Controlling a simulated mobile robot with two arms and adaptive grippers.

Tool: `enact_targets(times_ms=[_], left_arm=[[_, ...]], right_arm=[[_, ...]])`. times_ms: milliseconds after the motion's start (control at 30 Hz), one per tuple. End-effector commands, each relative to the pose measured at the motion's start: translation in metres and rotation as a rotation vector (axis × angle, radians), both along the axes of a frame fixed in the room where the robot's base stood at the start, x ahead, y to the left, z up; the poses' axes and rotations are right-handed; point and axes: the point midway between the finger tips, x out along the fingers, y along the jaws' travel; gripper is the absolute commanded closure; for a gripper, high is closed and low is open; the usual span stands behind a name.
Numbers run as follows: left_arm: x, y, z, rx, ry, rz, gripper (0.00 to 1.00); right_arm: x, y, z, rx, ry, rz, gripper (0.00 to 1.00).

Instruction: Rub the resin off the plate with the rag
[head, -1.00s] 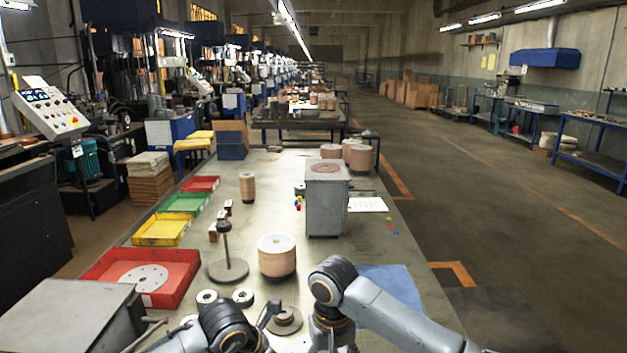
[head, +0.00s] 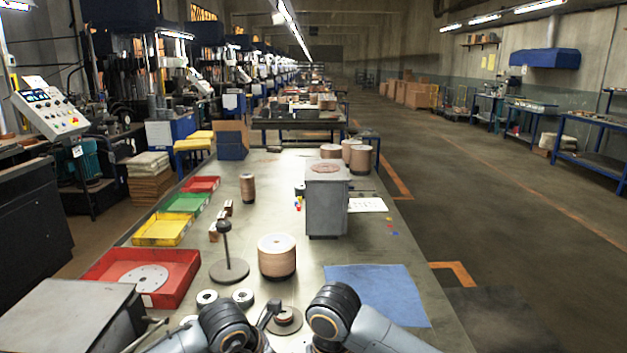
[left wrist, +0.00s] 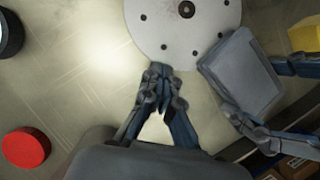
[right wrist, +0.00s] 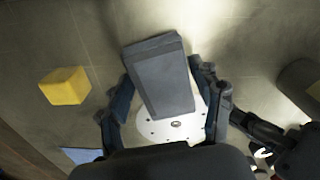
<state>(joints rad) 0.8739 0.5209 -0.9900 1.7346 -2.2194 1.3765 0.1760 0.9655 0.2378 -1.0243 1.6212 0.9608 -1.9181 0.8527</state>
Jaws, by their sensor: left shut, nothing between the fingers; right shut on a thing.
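The plate is a pale disc with a ring of small holes; it lies flat at the top of the left wrist view (left wrist: 205,38) and in the right wrist view (right wrist: 155,130). I can make out no clear resin on it. My right gripper (right wrist: 160,92) is shut on the rag (right wrist: 160,75), a grey slab-like pad held over the plate and covering part of it. The rag also shows beside the plate in the left wrist view (left wrist: 240,70). My left gripper (left wrist: 157,78) is shut and empty, fingertips at the plate's near rim. In the head view my arms hide both grippers.
A red tray (head: 183,290) holding another holed disc stands at the left. A blue mat (head: 380,292) lies clear at the right. A yellow block (right wrist: 65,87) shows in the right wrist view.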

Motion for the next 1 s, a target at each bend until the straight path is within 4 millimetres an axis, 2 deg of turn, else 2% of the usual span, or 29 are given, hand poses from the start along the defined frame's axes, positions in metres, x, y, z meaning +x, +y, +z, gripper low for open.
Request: enact_targets(times_ms=[133, 400, 667, 1000], left_arm=[[0.0, 0.0, 0.0, 0.0, 0.0, 0.0, 1.0], [0.0, 0.0, 0.0, 0.0, 0.0, 0.0, 1.0], [0.0, 0.0, 0.0, 0.0, 0.0, 0.0, 1.0], [0.0, 0.0, 0.0, 0.0, 0.0, 0.0, 1.0]], right_arm=[[0.002, -0.001, -0.002, -0.004, 0.007, -0.001, 0.6], [0.027, -0.002, -0.001, -0.003, 0.005, -0.002, 0.6], [0.037, -0.002, 0.0, -0.003, 0.003, 0.0, 0.6], [0.065, -0.004, 0.0, -0.002, 0.004, -0.002, 0.6]])
